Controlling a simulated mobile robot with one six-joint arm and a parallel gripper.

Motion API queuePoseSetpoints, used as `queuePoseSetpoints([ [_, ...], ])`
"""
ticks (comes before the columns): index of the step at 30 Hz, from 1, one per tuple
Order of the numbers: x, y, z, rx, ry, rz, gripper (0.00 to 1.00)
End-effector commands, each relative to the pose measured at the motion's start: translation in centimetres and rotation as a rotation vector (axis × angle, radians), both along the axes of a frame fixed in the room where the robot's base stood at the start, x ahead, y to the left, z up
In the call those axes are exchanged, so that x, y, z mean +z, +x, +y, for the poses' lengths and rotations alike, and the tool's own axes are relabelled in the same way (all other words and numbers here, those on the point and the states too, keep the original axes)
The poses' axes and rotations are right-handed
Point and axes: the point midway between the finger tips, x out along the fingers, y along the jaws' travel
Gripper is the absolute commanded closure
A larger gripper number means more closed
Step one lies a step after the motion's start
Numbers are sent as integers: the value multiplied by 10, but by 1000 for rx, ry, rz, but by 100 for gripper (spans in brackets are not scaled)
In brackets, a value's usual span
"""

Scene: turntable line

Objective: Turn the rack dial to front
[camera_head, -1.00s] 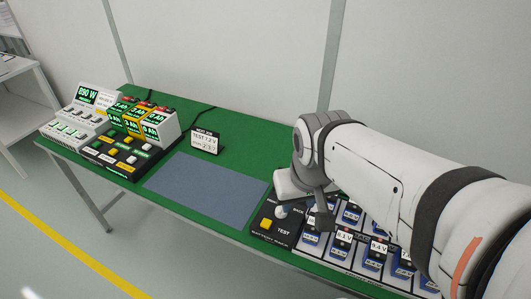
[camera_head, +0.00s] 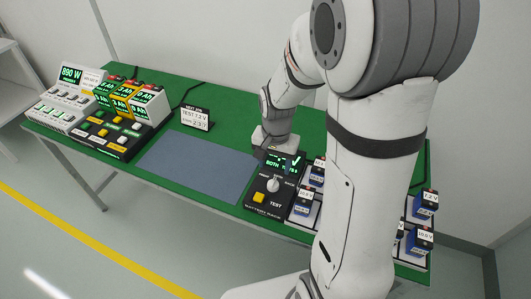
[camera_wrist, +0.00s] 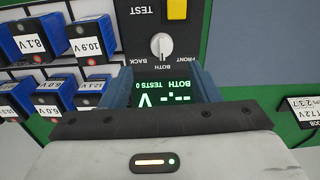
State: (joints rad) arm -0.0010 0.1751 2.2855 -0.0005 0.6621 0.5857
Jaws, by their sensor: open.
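The rack dial (camera_head: 272,184) is a small white knob on the black battery rack panel (camera_head: 252,207). The dial also shows in the wrist view (camera_wrist: 162,46), upside down, with labels BACK, BOTH and FRONT around it. Its pointer is in line with BOTH. The lit display (camera_wrist: 165,92) reads BOTH, TESTS 0 and dashes before V. My gripper (camera_wrist: 162,76) is open and empty; its two blue-grey fingers straddle the display, close to the dial but not around it.
A yellow TEST button (camera_head: 259,197) sits beside the dial. Several blue batteries (camera_wrist: 36,40) with voltage labels stand in the rack slots beside the panel. A bare grey mat (camera_head: 195,168), a job card (camera_head: 195,118) and a charger station (camera_head: 105,135) lie to the left on the green table.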

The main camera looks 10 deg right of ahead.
Motion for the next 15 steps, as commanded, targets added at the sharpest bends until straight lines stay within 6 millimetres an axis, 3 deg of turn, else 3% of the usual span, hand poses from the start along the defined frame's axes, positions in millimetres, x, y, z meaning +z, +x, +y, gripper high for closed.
queuePoseSetpoints([
  [8,-29,7,0,-51,1,24,44],
  [15,-66,7,1,-48,1,24,44],
])
